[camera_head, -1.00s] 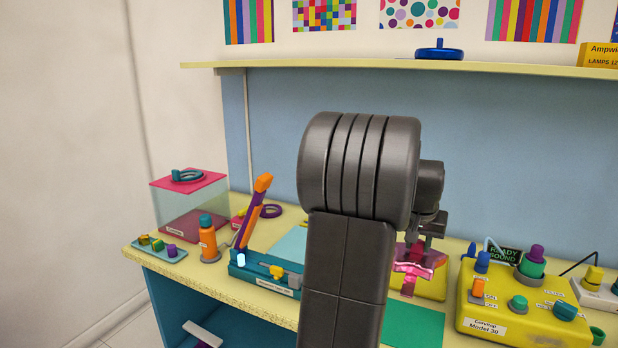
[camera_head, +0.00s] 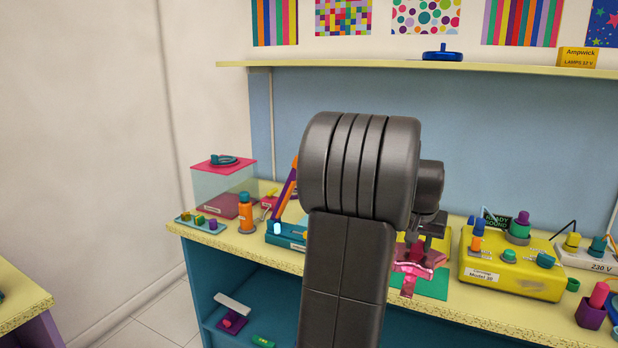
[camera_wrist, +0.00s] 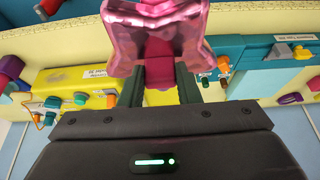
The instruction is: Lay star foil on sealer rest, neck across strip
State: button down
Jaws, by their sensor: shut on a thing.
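The pink star foil (camera_head: 413,268) hangs from my gripper (camera_head: 428,236), over the front of the bench in the head view. In the wrist view the shiny foil (camera_wrist: 155,35) fills the top middle, and my gripper (camera_wrist: 160,78) is shut on its darker pink neck. The sealer (camera_head: 286,234) is a teal base with a raised purple and orange lever, left of my arm. My arm hides its right part, so its rest and strip cannot be made out in the head view. A teal body that looks like the sealer (camera_wrist: 260,58) shows at right in the wrist view.
A yellow control box (camera_head: 512,268) stands right of the foil, with a green mat (camera_head: 433,285) behind the foil. An orange bottle (camera_head: 245,213) and a clear pink-lidded box (camera_head: 224,187) stand at left. A shelf (camera_head: 350,67) runs above. Open floor (camera_head: 160,320) shows at lower left.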

jog(key=w+a+f+n+y+b, duration=0.2)
jog(key=a+f+n, duration=0.3)
jog(key=a+f, duration=2.1)
notch_tip(320, 180, down, 2)
jog(key=shift+w+a+t+b, duration=0.3)
jog(key=shift+w+b, duration=0.05)
jog(key=shift+b, duration=0.35)
